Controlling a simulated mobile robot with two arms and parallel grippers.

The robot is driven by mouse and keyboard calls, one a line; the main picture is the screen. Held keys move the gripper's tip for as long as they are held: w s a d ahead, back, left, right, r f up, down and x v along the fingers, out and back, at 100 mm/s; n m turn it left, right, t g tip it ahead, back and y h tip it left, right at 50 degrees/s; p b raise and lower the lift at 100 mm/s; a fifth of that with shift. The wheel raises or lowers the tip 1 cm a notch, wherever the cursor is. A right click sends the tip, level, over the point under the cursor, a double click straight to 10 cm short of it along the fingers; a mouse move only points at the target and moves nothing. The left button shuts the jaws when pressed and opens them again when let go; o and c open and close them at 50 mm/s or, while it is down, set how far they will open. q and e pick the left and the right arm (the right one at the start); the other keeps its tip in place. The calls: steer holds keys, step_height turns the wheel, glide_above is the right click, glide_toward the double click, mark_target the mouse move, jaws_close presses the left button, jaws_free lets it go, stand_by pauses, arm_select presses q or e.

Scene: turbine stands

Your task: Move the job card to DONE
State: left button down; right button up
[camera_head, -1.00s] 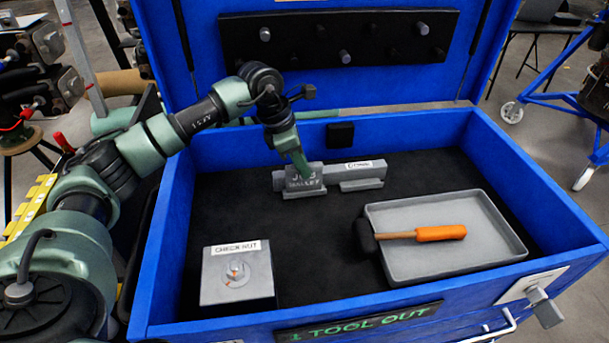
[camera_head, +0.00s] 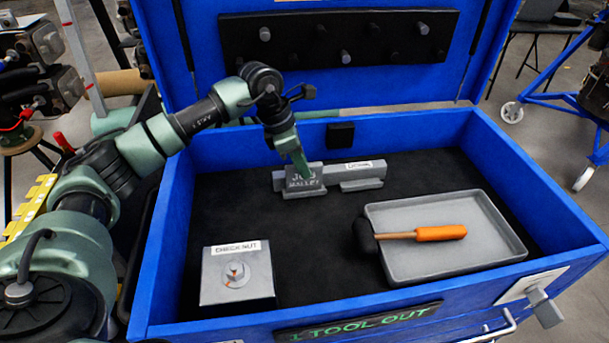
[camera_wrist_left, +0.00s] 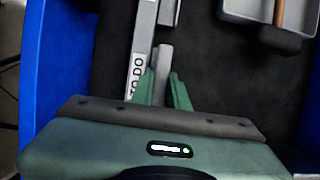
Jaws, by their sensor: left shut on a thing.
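The job card (camera_head: 305,182) is a small grey plate lettered JOB MALLET, at the left end of a grey rail (camera_head: 372,173) in the blue chest. The rail's right part carries a white DONE label (camera_head: 358,165). In the left wrist view a TO DO label (camera_wrist_left: 136,78) shows on the rail beside the fingers. My left gripper (camera_head: 301,167) is shut on the card from above. The grey card (camera_wrist_left: 161,62) shows between the green fingers (camera_wrist_left: 163,90) in the wrist view. I cannot tell whether the card's foot touches the rail. My right gripper is not in view.
A grey tray (camera_head: 480,257) holds a mallet (camera_head: 440,233) with an orange handle, its dark head over the tray's left rim. A grey CHECK NUT block (camera_head: 236,285) stands front left. Blue chest walls (camera_head: 165,235) surround the dark floor, which is clear in the middle.

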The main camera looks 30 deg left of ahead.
arm_select(q)
steer(key=shift+r, duration=0.2)
steer(key=shift+r+p, duration=0.3)
steer(key=shift+r, duration=0.05)
steer(key=shift+r, duration=0.15)
steer(key=shift+r+p, duration=0.5)
steer(key=shift+r, duration=0.3)
